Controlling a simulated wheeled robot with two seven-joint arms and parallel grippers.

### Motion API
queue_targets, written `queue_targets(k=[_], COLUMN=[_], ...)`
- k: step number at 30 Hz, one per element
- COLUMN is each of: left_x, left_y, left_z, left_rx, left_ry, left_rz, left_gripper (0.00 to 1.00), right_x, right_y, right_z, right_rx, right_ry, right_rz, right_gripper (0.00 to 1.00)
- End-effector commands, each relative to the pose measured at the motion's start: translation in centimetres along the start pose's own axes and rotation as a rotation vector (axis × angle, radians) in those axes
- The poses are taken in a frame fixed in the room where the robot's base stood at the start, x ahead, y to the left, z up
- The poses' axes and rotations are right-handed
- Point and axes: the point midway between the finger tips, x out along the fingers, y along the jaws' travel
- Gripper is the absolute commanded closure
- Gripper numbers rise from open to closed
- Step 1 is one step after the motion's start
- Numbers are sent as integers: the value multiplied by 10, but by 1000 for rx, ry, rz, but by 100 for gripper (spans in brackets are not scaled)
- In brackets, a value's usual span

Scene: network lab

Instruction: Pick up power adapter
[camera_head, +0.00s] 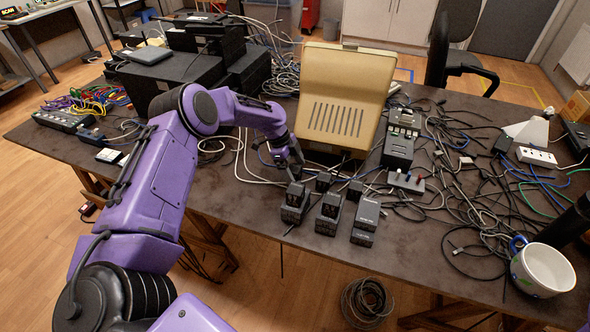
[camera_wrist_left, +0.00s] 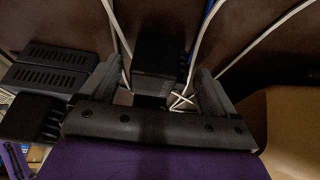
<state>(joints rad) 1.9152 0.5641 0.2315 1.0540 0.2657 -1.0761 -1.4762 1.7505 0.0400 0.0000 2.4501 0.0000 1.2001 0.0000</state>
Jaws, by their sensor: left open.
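Several black power adapters stand in a group near the front edge of the table: one at the left (camera_head: 295,204), one in the middle (camera_head: 328,215) and one at the right (camera_head: 366,220). Two smaller black blocks (camera_head: 323,181) (camera_head: 355,189) sit just behind them. My left gripper (camera_head: 291,164) points down just behind the left adapter. In the left wrist view its two fingers (camera_wrist_left: 157,88) are apart, with a black block (camera_wrist_left: 158,58) between or just beyond them. Whether they touch it is unclear. Ribbed adapters (camera_wrist_left: 48,72) lie to the left there. My right gripper is out of view.
A beige monitor (camera_head: 340,105) stands close behind the gripper. Black equipment (camera_head: 175,75) is stacked at the back left. Loose cables (camera_head: 465,180) cover the right side. A white mug (camera_head: 542,270) stands at the front right. The front left tabletop (camera_head: 245,205) is mostly bare.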

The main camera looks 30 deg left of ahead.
Motion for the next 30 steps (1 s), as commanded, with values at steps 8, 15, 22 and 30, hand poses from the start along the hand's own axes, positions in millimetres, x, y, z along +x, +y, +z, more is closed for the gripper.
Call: queue_targets(k=[8,15,22,30], left_x=[10,10,8,-39], left_y=[0,0,0,-1], left_z=[1,1,0,-20], left_rx=[-1,-1,-1,1], left_ry=[1,1,1,3], left_rz=[-2,-2,-3,-7], left_gripper=[11,72,72,72], right_x=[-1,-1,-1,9], right_y=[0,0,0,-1], right_z=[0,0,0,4], right_rx=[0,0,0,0], right_ry=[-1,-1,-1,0], right_rz=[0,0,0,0], right_gripper=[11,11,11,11])
